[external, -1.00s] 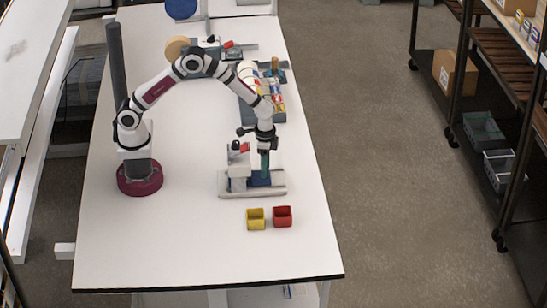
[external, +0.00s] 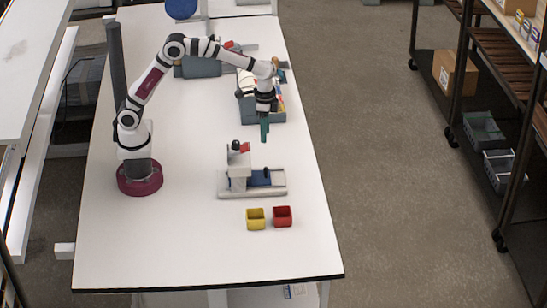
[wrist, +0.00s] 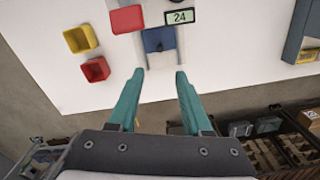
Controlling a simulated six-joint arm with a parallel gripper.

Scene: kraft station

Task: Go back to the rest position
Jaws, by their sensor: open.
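My gripper (external: 265,131) is raised above the white table, behind the grey and white fixture with the blue block (external: 262,177). In the wrist view my gripper (wrist: 162,78) shows two teal fingers spread apart with nothing between them. The fixture's blue part (wrist: 158,39) lies beyond the fingertips there, with a red part (wrist: 127,19) beside it. My gripper is clear of the fixture and touches nothing.
A yellow bin (external: 256,219) and a red bin (external: 282,216) stand in front of the fixture. A grey-blue tray of small items (external: 258,115) stands behind my gripper. Shelving stands at the right.

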